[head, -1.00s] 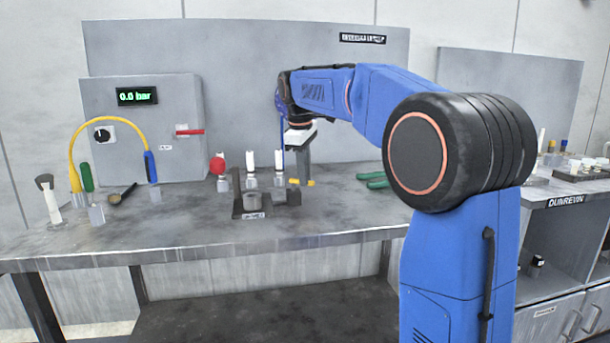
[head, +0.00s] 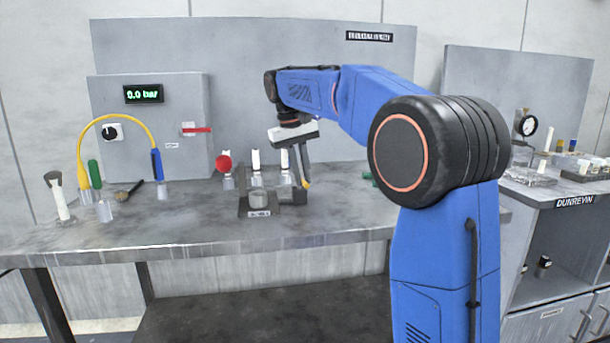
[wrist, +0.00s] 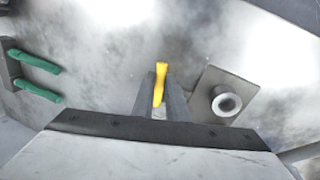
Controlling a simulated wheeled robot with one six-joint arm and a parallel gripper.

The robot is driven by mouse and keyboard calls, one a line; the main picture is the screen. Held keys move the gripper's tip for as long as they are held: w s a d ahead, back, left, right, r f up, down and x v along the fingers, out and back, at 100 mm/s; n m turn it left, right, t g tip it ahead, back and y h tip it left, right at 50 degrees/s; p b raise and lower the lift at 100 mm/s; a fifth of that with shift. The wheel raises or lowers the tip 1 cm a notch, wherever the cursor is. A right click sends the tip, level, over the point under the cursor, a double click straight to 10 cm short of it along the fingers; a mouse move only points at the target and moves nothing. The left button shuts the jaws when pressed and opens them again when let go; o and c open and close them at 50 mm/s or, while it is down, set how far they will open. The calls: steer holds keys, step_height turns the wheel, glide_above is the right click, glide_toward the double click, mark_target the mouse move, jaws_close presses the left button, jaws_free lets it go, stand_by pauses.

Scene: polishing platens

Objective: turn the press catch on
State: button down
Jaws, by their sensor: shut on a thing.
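The press is a dark plate (head: 243,208) with a grey ring-shaped cup (head: 259,199) and a dark block (head: 298,195) at its right. The catch shows as a yellow lever (wrist: 160,82) between my fingers in the wrist view. In the head view only a small yellow bit (head: 306,184) of it shows by the fingertips. My gripper (head: 304,178) is shut on this yellow lever, just above the dark block, its fingers tilted. The cup also shows right of the fingers in the wrist view (wrist: 226,103). The lever's lower part and pivot are hidden.
White-topped pegs (head: 256,160) and a red knob (head: 223,163) stand behind the press. A grey box (head: 150,150) reading 0.0 bar, with a yellow hose (head: 115,117), is at left. Green handles (wrist: 37,75) lie left in the wrist view. The front bench is clear.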

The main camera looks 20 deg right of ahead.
steer(key=shift+w+a+m, duration=0.1)
steer(key=shift+a+m, duration=0.25)
steer(key=shift+m, duration=0.75)
steer(key=c, duration=1.7)
jaws_free()
steer(key=shift+c, duration=0.2)
